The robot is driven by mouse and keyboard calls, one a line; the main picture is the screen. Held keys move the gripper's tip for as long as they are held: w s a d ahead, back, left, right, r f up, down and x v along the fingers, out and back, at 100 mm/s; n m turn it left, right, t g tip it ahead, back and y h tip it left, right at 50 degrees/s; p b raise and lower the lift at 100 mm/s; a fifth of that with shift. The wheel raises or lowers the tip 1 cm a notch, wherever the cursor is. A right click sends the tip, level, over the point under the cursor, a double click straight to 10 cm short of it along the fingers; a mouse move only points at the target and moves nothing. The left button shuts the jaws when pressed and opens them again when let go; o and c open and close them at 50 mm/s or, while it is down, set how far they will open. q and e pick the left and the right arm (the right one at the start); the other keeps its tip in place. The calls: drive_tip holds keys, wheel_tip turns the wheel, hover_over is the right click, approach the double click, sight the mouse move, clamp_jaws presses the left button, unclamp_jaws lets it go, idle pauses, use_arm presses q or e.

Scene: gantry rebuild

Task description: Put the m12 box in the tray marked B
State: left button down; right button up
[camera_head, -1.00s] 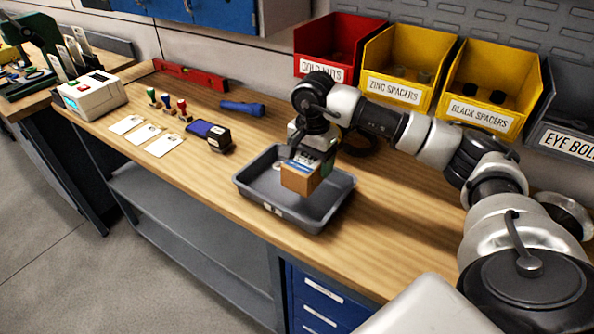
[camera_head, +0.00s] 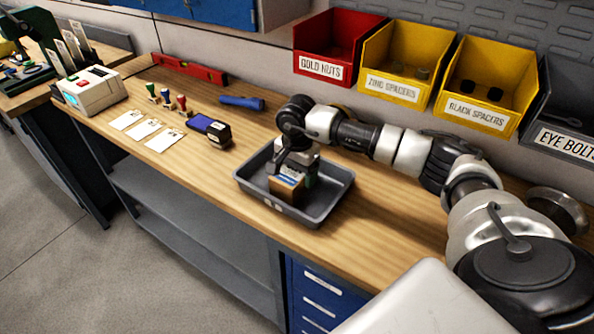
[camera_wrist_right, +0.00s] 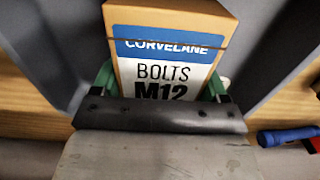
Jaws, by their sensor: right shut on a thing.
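The m12 box (camera_head: 286,188) is a small cardboard box with a blue and white label. In the right wrist view the box (camera_wrist_right: 165,55) reads "BOLTS M12". My right gripper (camera_head: 295,180) is shut on it, with green finger parts at both sides of the box in the wrist view. The grey tray (camera_head: 330,203) stands near the bench's front edge, and the box is inside its outline, low between its walls. I cannot tell whether the box touches the tray floor. The mark on the tray's front label is too small to read. My left gripper is not in view.
Red and yellow bins (camera_head: 403,70) stand along the wall behind my right arm. A dark stamp or tape tool (camera_head: 210,130), white cards (camera_head: 145,130), small stamps (camera_head: 167,98) and a blue flashlight (camera_head: 242,102) lie to the left. The wood between them and the tray is clear.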

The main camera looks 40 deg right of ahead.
drive_tip(key=o, duration=1.2)
drive_tip(key=shift+r+p, duration=0.3)
drive_tip(key=shift+p, duration=0.1)
drive_tip(key=shift+r+b, duration=0.35)
wheel_tip(320, 180, up, 11)
drive_tip(key=shift+b, duration=0.8)
